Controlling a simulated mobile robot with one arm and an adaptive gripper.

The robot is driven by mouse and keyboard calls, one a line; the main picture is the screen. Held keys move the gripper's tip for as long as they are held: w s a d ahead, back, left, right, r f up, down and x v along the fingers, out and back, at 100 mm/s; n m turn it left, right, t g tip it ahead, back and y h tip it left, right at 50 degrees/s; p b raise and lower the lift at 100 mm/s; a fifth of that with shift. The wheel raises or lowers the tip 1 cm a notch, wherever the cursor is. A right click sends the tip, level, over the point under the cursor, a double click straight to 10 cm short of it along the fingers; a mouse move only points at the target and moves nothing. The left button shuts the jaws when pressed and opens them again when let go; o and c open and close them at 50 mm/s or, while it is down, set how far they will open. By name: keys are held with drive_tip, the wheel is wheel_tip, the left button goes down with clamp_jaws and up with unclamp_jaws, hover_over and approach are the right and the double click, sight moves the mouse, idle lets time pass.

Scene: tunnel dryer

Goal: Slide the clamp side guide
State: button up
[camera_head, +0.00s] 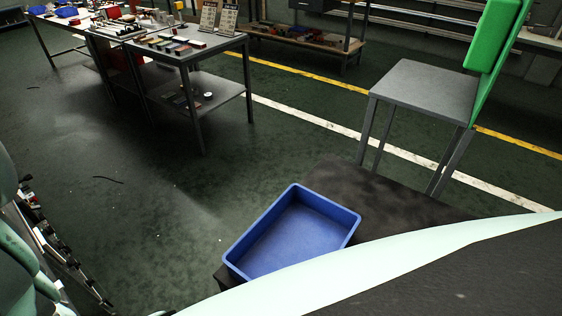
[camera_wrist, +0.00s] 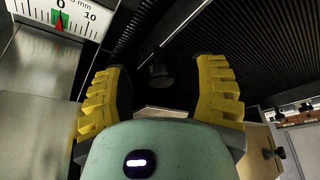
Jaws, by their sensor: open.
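In the wrist view my gripper (camera_wrist: 161,72) is open, with a yellow ribbed finger at the left and another at the right. A dark round knob (camera_wrist: 160,76) shows in the gap between the fingers, and I see no contact with either one. I cannot tell how far ahead of the fingertips it is. A white scale (camera_wrist: 80,14) marked 0 and 10 mm is at the top left, with a red and green pointer (camera_wrist: 60,20) near the 0. The side guide itself is not clearly distinguishable in the dark. The head view shows neither my gripper nor the guide.
A dark ribbed surface (camera_wrist: 245,50) fills the wrist view's upper right; a metal plate (camera_wrist: 35,90) is at its left. In the head view, an empty blue bin (camera_head: 297,238) sits on a dark surface. A grey table (camera_head: 425,88) and a loaded workbench (camera_head: 215,52) stand beyond open floor.

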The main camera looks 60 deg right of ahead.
drive_tip(key=shift+c, duration=0.3)
clamp_jaws()
idle(0.3)
